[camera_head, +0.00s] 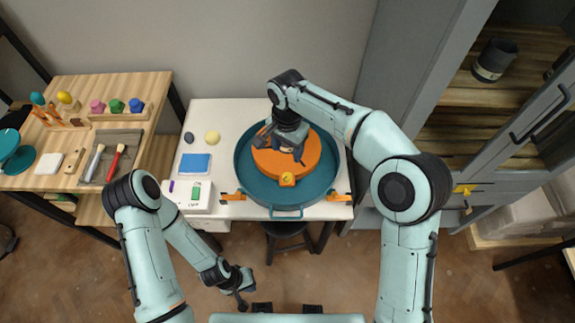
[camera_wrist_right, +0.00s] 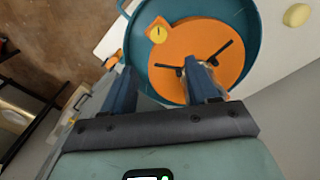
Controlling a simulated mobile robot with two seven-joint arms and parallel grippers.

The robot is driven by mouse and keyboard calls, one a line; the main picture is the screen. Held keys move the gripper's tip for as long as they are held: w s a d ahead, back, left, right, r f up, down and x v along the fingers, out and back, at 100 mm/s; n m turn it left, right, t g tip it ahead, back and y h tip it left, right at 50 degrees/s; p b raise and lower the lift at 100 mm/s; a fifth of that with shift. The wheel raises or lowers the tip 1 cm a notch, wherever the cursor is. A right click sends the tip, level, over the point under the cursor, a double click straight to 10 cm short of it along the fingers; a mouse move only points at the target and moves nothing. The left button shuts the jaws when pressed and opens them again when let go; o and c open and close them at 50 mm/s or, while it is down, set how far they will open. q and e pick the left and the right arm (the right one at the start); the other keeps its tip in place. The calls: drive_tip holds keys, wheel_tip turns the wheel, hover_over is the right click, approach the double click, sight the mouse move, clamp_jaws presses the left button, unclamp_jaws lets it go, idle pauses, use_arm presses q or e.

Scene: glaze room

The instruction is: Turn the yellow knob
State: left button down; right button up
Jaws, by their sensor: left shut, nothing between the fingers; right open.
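The yellow knob (camera_head: 287,179) sits on an orange block at the front edge of an orange disc (camera_head: 318,158) inside a round teal basin (camera_head: 243,170). The knob also shows in the right wrist view (camera_wrist_right: 158,34), with a dark mark on its face. My right gripper (camera_head: 280,147) is open over the disc, behind the knob and apart from it. In the wrist view its two fingers (camera_wrist_right: 160,72) are spread, with nothing between them. My left gripper (camera_head: 242,303) is shut and empty, low over the floor in front of the white table.
The white table (camera_head: 225,117) holds a blue sponge (camera_head: 195,163) and a white device (camera_head: 198,198) left of the basin. A wooden bench (camera_head: 90,90) with brushes and coloured knobs stands left. A grey cabinet (camera_head: 440,90) stands right. A stool (camera_head: 285,228) is below the table front.

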sight(287, 176)
drive_tip(key=f, duration=1.3)
drive_tip(key=shift+s+b, duration=0.2)
drive_tip(key=shift+b, duration=0.15)
drive_tip(key=c, duration=1)
